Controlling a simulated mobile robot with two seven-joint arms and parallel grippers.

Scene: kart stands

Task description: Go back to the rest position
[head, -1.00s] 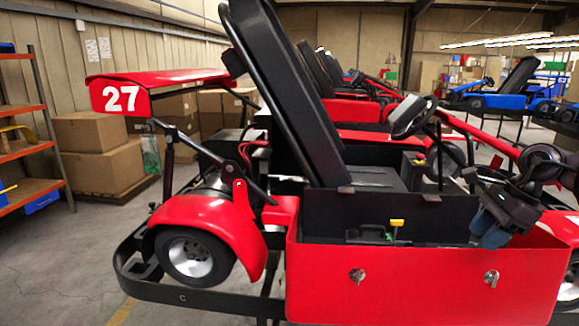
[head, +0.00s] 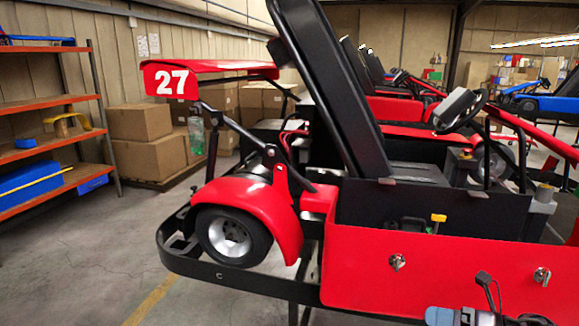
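The red kart numbered 27 (head: 430,265) stands in front of me, raised on a dark stand. Its black seat (head: 320,90), steering wheel (head: 460,108) and rear wheel (head: 232,235) show. My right gripper (head: 440,316) shows only in part at the bottom edge, low in front of the red side panel. Its fingers are cut off and small, so I cannot tell if it is open or shut. I see nothing clearly held in it. My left gripper is not in view.
An orange shelf rack (head: 50,145) stands at the left, with cardboard boxes (head: 145,140) beside it. A small yellow-topped part (head: 438,218) shows inside the kart. More karts stand behind. The floor (head: 80,265) at the lower left is clear.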

